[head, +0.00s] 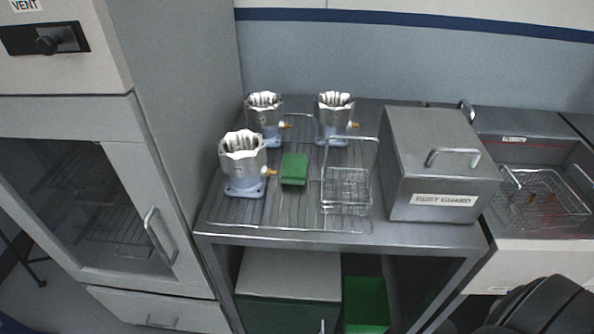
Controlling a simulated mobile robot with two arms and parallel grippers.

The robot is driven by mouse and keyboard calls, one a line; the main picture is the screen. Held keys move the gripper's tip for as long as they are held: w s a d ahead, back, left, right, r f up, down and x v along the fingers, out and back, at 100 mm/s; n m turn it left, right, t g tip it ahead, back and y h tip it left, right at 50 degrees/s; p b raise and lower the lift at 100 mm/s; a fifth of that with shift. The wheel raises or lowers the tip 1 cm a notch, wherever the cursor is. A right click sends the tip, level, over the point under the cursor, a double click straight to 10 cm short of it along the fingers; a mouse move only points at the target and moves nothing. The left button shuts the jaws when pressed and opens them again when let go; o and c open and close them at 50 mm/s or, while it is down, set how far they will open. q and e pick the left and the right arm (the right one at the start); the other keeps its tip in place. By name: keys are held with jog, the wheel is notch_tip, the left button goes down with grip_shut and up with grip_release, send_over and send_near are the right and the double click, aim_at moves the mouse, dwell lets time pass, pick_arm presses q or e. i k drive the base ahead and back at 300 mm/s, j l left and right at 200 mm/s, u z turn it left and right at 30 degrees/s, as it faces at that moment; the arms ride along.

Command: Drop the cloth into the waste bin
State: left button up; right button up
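A small green folded piece that looks like the cloth (294,169) lies on the ribbed top of the steel table, between the housings and a small wire basket. A green open-topped container, which looks like the waste bin (367,303), stands under the table at the right; its lower part is cut off by the picture edge. Neither of my grippers is in view. A dark rounded part at the lower right seems to be my own arm.
Three metal housings (243,164) stand on the table (340,240) around the cloth's left and back. The wire basket (346,190) and a lidded steel RUST GUARD box (440,165) are to its right. A lidded green container (290,275) stands left of the bin.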

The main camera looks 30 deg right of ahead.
aim_at(361, 314)
jog(key=l+z, duration=0.1)
jog(key=z, duration=0.4)
jog(key=k+l+z, duration=0.1)
jog(key=z, duration=0.4)
jog(key=l+z, duration=0.15)
jog(key=z, duration=0.35)
